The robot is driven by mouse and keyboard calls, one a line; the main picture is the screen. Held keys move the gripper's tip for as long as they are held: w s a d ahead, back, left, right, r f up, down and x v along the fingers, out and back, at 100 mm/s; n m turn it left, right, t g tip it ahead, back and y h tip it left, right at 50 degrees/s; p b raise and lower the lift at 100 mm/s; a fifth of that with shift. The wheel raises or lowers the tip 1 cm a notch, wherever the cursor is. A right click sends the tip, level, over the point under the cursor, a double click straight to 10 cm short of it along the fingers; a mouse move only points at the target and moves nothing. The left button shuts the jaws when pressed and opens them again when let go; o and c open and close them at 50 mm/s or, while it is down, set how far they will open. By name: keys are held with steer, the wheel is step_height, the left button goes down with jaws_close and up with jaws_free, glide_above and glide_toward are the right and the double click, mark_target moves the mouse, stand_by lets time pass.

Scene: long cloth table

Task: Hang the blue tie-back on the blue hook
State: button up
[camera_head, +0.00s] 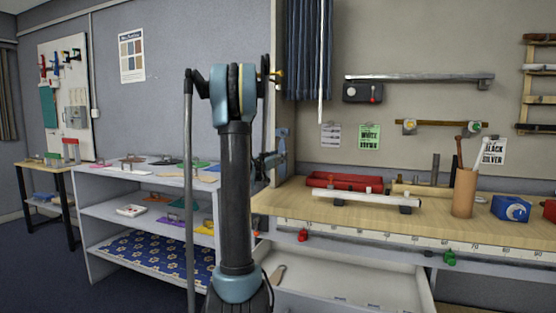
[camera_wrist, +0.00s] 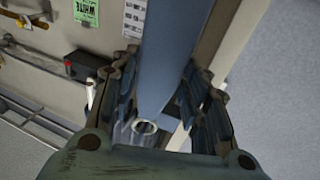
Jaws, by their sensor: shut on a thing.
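In the wrist view my gripper (camera_wrist: 155,95) has its two fingers on either side of a long flat blue band, the blue tie-back (camera_wrist: 170,50). It is shut on the band. A pale metal ring (camera_wrist: 145,127) shows at the band's near end, close to my palm. The band's far end runs out of the top of the picture. In the head view my gripper (camera_head: 265,160) is partly hidden behind my arm, left of the workbench. A small brass-coloured fitting (camera_head: 278,75) shows beside the dark blue curtain (camera_head: 308,50).
The wooden workbench (camera_head: 330,210) holds a red tray (camera_head: 343,181), a brown cylinder (camera_head: 464,193) and a blue box (camera_head: 510,208). An open white drawer (camera_head: 345,275) juts out below. White shelves (camera_head: 140,221) stand left. A rail and black box (camera_head: 362,92) are on the wall.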

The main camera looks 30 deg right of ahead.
stand_by(0.3)
steer(key=o, duration=1.2)
steer(key=shift+w, duration=0.1)
steer(key=v, duration=1.2)
steer(key=s+a+f+n+g+y, duration=0.2)
steer(key=s+a+f+y, duration=0.3)
steer(key=s, duration=0.5)
steer(key=s+a+f+n+g+y, duration=0.25)
steer(key=s+a+f, duration=0.35)
steer(key=s+f, duration=0.3)
steer(key=s+a+f+n+y, duration=0.2)
steer(key=s+a+f+y, duration=0.1)
steer(key=s+a, duration=0.3)
steer(key=s+a+f+n+g+y, duration=0.1)
steer(key=s+a+f+n+y, duration=0.2)
steer(key=s+a+f, duration=0.2)
steer(key=s+a+f+n+g+y, duration=0.1)
steer(key=s+a+f+n+y, duration=0.2)
steer(key=s+a, duration=0.5)
steer(key=shift+a+f+n+y, duration=0.25)
steer(key=shift+a+f+y, duration=0.2)
steer(key=shift+a+f, duration=0.4)
